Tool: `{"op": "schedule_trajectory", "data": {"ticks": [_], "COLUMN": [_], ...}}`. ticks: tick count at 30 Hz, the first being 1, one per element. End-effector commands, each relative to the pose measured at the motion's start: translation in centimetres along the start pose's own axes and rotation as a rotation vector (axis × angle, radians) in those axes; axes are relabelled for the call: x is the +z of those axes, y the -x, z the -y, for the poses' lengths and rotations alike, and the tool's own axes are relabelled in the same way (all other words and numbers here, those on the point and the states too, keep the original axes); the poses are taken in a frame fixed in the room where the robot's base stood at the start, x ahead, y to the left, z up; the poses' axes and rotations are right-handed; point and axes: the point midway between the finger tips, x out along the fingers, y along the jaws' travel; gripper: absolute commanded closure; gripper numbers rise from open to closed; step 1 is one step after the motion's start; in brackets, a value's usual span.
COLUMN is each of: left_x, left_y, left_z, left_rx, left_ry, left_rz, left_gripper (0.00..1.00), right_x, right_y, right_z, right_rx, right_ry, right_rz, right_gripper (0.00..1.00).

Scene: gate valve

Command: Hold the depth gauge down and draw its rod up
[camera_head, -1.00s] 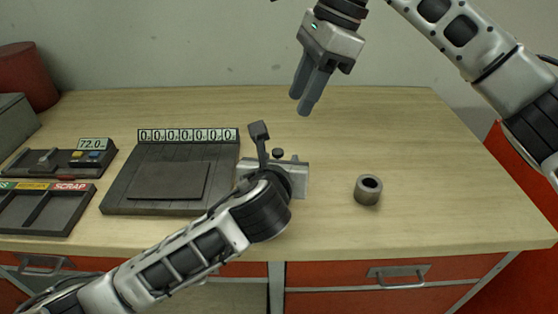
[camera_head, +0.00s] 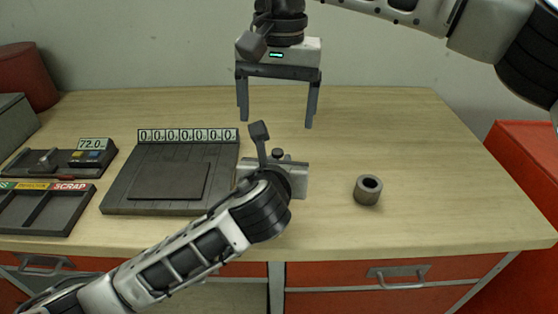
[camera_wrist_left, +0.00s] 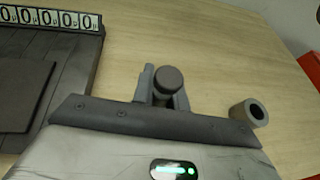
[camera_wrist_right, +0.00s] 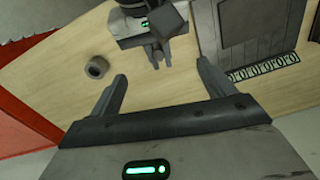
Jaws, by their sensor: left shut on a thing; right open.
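The depth gauge shows only in part, as a dark round knob (camera_head: 277,153) just beyond my left gripper's body in the head view. In the left wrist view its round cap (camera_wrist_left: 168,82) stands between the fingers. My left gripper (camera_wrist_left: 165,92) is shut on the gauge, low over the bench; its wrist hides most of the gauge in the head view. My right gripper (camera_head: 276,122) is open and empty, fingers pointing down, above and behind the gauge. In the right wrist view my left gripper (camera_wrist_right: 155,58) shows beyond the open fingers. The gauge's rod cannot be made out clearly.
A grey hollow cylinder (camera_head: 367,194) stands to the right. A dark plate with a digit strip (camera_head: 152,205) lies to the left, with a 72.0 display unit (camera_head: 58,160) and a sorting tray (camera_head: 72,222) further left. The bench (camera_head: 430,150) is clear at back and right.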

Motion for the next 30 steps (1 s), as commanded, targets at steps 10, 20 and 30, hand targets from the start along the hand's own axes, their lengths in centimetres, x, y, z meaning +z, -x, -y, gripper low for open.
{"op": "schedule_trajectory", "data": {"ticks": [10,20,30], "left_x": [0.0,0.0,0.0], "left_y": [0.0,0.0,0.0], "left_z": [0.0,0.0,0.0], "left_rx": [0.0,0.0,0.0], "left_ry": [0.0,0.0,0.0], "left_rz": [-0.001,-0.001,-0.001], "left_gripper": [1.0,1.0,1.0], "right_x": [-0.3,-0.4,-0.4], "right_y": [-1.4,-6.0,-9.0], "right_z": [-0.1,-0.3,-0.4], "right_rx": [0.041,0.039,0.039], "right_ry": [0.154,0.15,0.151], "right_rz": [-0.018,-0.015,-0.017], "right_gripper": [0.18,0.18,0.18]}}
